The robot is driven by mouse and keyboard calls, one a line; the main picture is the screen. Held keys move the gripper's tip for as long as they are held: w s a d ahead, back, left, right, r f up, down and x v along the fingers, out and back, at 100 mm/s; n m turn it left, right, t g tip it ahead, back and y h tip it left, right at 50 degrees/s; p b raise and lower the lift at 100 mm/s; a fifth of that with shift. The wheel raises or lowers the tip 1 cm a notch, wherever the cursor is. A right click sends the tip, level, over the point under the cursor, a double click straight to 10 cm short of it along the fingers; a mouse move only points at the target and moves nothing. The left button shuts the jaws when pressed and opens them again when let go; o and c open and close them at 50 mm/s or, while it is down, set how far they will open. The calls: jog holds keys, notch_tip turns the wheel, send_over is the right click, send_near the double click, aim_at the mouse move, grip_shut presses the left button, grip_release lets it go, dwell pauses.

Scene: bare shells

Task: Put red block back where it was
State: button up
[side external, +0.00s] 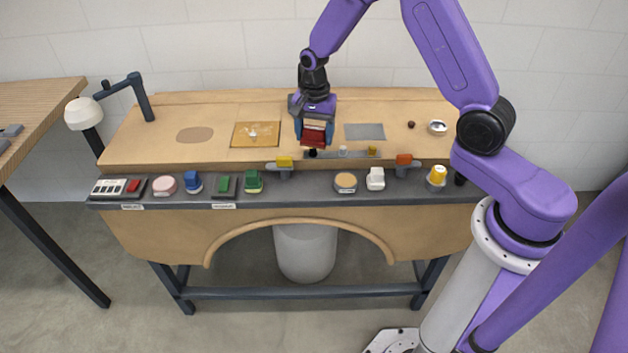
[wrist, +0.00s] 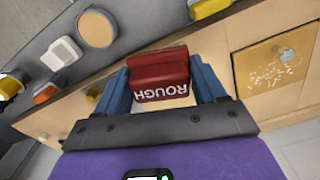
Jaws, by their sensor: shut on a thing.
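The red block (side external: 314,133) is between the blue fingers of my gripper (side external: 314,142) in the side external view, held over the wooden bench top (side external: 215,110). In the wrist view the red block (wrist: 160,78) shows the white word "ROUGH" and sits between the two blue fingers of my gripper (wrist: 162,85). My gripper is shut on it and points down. A dark strip with small pegs (side external: 330,155) lies just in front of the block. I cannot tell how high the block is above the bench, or whether it touches anything.
A tan square plate (side external: 243,139) with pale bits lies left of my gripper, a grey mat (side external: 365,131) right of it. The dark front ledge (side external: 300,186) carries several coloured blocks and discs. A lamp (side external: 143,98) stands at the back left. Bare wood lies between.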

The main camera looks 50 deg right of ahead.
aim_at(314, 186)
jog(key=s+a+f+n, duration=0.3)
jog(key=s+a+f, duration=0.1)
jog(key=a, duration=0.1)
jog(key=shift+s+f, duration=0.25)
jog(key=shift+f, duration=2.2)
jog(key=o, duration=0.7)
jog(key=shift+f, duration=0.15)
